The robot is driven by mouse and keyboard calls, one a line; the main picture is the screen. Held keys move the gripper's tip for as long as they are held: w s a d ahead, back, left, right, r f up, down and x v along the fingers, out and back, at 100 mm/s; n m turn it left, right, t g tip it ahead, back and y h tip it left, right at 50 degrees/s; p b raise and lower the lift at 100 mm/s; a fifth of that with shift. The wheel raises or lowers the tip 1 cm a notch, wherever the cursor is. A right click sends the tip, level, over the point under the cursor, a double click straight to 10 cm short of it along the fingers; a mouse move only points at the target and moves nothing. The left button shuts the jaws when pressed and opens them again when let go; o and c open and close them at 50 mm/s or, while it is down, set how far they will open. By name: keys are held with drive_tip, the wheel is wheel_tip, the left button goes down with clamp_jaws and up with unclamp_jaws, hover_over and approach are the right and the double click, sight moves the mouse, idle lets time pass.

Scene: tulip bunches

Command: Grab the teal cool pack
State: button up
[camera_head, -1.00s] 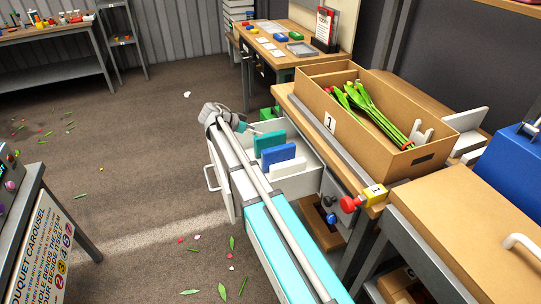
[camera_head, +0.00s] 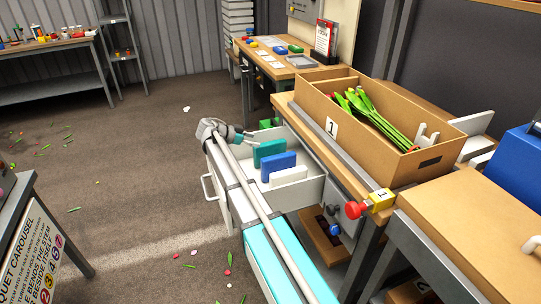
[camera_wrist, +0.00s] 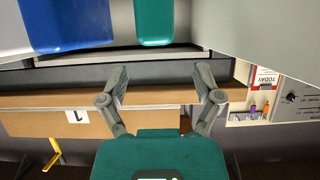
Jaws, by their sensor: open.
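The teal cool pack (camera_head: 269,152) stands upright in an open white drawer (camera_head: 297,192), beside a blue pack (camera_head: 278,166) and a white pack (camera_head: 288,175). It is the farthest of the three. My gripper (camera_head: 253,137) is at the drawer's far left end, close to the teal pack. In the wrist view the teal pack (camera_wrist: 154,22) shows at the top, beyond and apart from my open, empty fingers (camera_wrist: 162,80). The blue pack (camera_wrist: 68,22) is to its left there.
A cardboard box (camera_head: 390,145) holding tulips stands on the bench right of the drawer. A yellow block (camera_head: 381,200) with a red knob sits at the bench corner. A bench with cards (camera_head: 290,64) stands behind. The floor at left is mostly open.

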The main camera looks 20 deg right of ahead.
sight(268, 143)
drive_tip(key=shift+x, duration=0.8)
drive_tip(key=shift+d+f, duration=0.1)
drive_tip(key=shift+b+x, duration=1.35)
drive_tip(key=shift+x, duration=1.1)
drive_tip(key=shift+s, duration=0.1)
clamp_jaws()
